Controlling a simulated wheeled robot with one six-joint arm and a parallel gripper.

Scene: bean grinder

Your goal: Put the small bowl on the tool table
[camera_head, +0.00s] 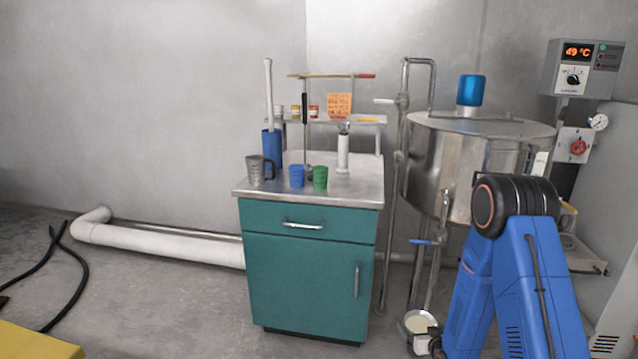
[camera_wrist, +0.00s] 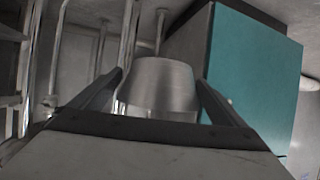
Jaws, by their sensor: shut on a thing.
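The small bowl (camera_head: 417,323) is metal, with a pale cream patch showing inside it, low at the right of the cabinet in the head view. My gripper (camera_head: 424,338) is shut on it and holds it well below the tabletop. In the wrist view the bowl's shiny outer wall (camera_wrist: 160,88) sits between the two dark fingers of my gripper (camera_wrist: 160,80). The tool table (camera_head: 305,265) appears to be the teal cabinet with a steel top. Its teal side (camera_wrist: 250,75) also shows at the right in the wrist view.
On the steel top stand a metal jug (camera_head: 259,170), a blue cup (camera_head: 297,176), a green cup (camera_head: 320,177) and a white-and-steel tool (camera_head: 343,150). The front left of the top is clear. A steel tank (camera_head: 460,170) with pipes (camera_head: 392,230) stands right of the cabinet.

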